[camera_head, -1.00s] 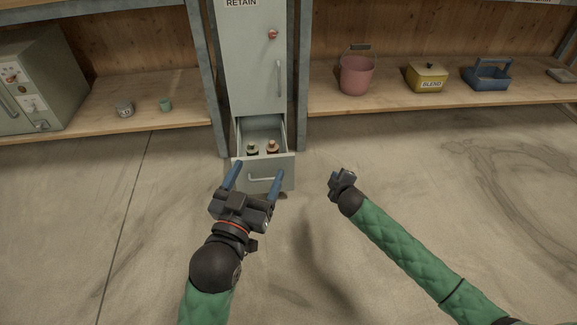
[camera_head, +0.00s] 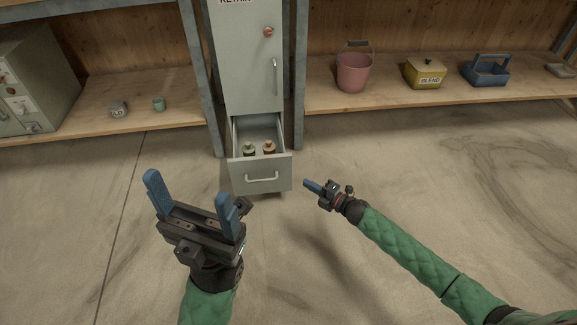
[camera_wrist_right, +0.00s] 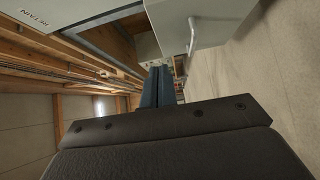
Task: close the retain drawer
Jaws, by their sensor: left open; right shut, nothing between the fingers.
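The retain drawer (camera_head: 261,180) is pulled out at the bottom of the grey retain cabinet (camera_head: 246,75). Two small bottles (camera_head: 259,150) stand inside it. My left gripper (camera_head: 190,200) is open and empty, in front of the drawer and to its left, apart from it. My right gripper (camera_head: 307,184) is shut and empty, just right of the drawer front, with its fingers pointing left toward it. In the right wrist view, the shut blue fingers (camera_wrist_right: 158,85) show in the middle, and the drawer's handle (camera_wrist_right: 205,30) and front are at the top.
Wooden shelves flank the cabinet. The right shelf bears a pink bucket (camera_head: 354,72), a yellow blend box (camera_head: 425,74) and a blue basket (camera_head: 485,72). The left shelf bears a cup (camera_head: 159,104) and a small tin (camera_head: 118,109). The floor before the drawer is clear.

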